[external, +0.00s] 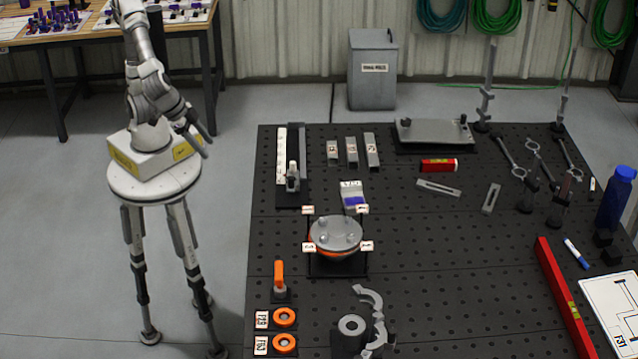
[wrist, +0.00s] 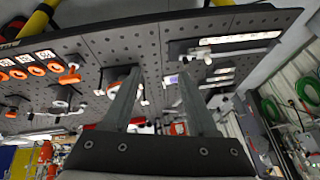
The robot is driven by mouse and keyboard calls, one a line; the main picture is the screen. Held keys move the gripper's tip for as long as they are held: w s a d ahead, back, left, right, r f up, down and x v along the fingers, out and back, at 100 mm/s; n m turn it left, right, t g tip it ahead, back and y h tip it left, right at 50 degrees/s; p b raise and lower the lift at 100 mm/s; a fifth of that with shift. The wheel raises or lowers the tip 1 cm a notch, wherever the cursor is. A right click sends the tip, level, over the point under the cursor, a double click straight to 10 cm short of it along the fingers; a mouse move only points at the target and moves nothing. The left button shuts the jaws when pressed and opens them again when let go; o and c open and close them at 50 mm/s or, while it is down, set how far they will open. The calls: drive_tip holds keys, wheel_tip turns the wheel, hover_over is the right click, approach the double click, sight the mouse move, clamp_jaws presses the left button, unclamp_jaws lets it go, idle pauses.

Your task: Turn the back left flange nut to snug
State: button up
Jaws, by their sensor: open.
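A round grey flange (external: 336,235) with an orange rim sits in a black frame on the black perforated table. Small nuts or studs stand on its top; one (external: 321,223) is at its back left. White number tags surround the flange. My gripper (external: 203,142) is open and empty, left of the table and well away from the flange. In the wrist view my two fingers (wrist: 160,72) are spread, with nothing between them. The flange with its orange rim (wrist: 113,91) shows partly behind the left finger; its nuts are too small to tell apart there.
A grey clamp-like part (external: 372,315) stands in front of the flange. A rail fixture (external: 292,170) and grey blocks (external: 351,151) are behind. A red level (external: 564,300) lies right.

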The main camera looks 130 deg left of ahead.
drive_tip(key=w+a+f+n+y+b, duration=0.25)
drive_tip(key=w+f+b, duration=0.2)
drive_tip(key=w, duration=0.65)
drive_tip(key=w+a+f+n+y+b, duration=0.1)
drive_tip(key=w+f+n+y+b, duration=0.15)
drive_tip(key=w+f, duration=0.55)
drive_tip(key=n+t+y+b, duration=0.2)
drive_tip(key=y+b, duration=0.1)
approach(345, 219)
drive_tip(key=p+x, duration=0.1)
drive_tip(key=x, duration=0.7)
drive_tip(key=shift+w+a, duration=0.15)
drive_tip(key=shift+a, duration=0.15)
drive_tip(key=shift+f, duration=0.1)
clamp_jaws()
